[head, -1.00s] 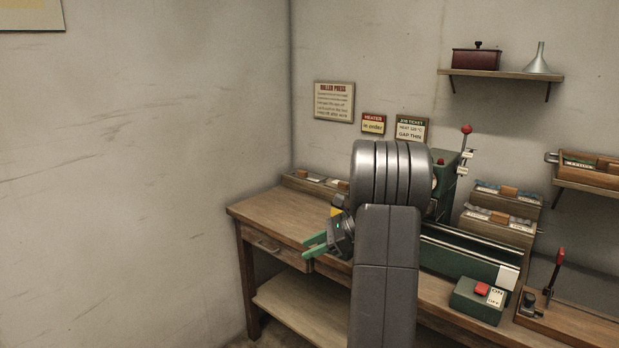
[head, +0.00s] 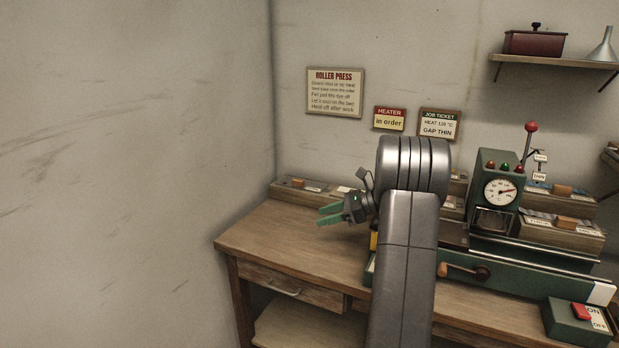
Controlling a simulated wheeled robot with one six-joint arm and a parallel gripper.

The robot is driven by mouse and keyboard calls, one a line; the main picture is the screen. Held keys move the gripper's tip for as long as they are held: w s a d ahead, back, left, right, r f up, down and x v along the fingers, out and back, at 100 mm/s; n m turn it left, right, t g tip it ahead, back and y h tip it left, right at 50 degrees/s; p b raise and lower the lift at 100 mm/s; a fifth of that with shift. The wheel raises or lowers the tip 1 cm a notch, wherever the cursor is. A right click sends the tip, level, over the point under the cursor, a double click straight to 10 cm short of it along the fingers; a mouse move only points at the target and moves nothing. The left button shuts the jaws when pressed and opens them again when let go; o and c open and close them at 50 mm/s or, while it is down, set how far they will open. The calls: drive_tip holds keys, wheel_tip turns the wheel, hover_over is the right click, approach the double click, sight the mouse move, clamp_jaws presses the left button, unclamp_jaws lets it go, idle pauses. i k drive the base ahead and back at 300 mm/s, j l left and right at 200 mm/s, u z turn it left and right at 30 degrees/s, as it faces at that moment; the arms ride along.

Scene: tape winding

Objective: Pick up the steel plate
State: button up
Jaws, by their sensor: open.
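I cannot make out the steel plate in the head view; my arm hides part of the bench and of the machine. My gripper (head: 329,214) has green fingers that point left, with a gap between them. It is empty and hangs over the left part of the wooden bench (head: 290,240). The green roller press (head: 497,190), with a dial and coloured lamps, stands right of my arm. A dark flat surface shows beside the arm at the press's left end; I cannot tell what it is.
Wooden trays of cards (head: 310,187) line the back of the bench. A crank handle (head: 463,270) sticks out at the press's front. A green switch box (head: 578,320) is at the lower right. The bench's left part is clear. Signs and a shelf (head: 555,60) are on the wall.

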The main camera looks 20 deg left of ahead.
sight(297, 183)
drive_tip(key=i+j+z, duration=0.15)
drive_tip(key=j, duration=0.25)
drive_tip(key=i+j+z, duration=0.15)
drive_tip(key=j, duration=0.25)
drive_tip(key=i+j+z, duration=0.15)
drive_tip(key=j, duration=0.3)
drive_tip(key=j+z, duration=0.15)
drive_tip(key=j, duration=0.25)
drive_tip(key=i, duration=0.15)
